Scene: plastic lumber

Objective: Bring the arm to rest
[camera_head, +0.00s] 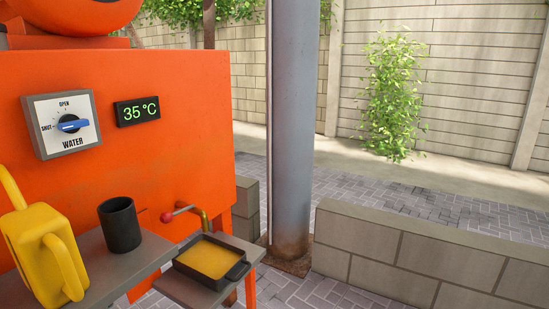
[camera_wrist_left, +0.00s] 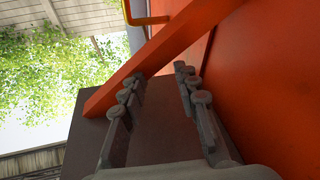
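My left gripper (camera_wrist_left: 158,88) shows only in the left wrist view. Its two grey fingers stand apart, with nothing seen between them. A dark grey panel (camera_wrist_left: 150,138) and a slanting orange beam (camera_wrist_left: 150,58) lie beyond the fingers. The orange machine wall (camera_wrist_left: 275,75) is close on the right of that view. Neither gripper shows in the head view, and my right gripper is in no view.
The orange machine (camera_head: 185,80) has a water dial (camera_head: 62,124) and a 35 °C display (camera_head: 137,110). A yellow jug (camera_head: 45,250) and dark cup (camera_head: 120,225) stand on a grey shelf (camera_head: 120,267). A yellow-filled pan (camera_head: 208,259) sits lower, by a pole (camera_head: 292,120) and low wall (camera_head: 420,255).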

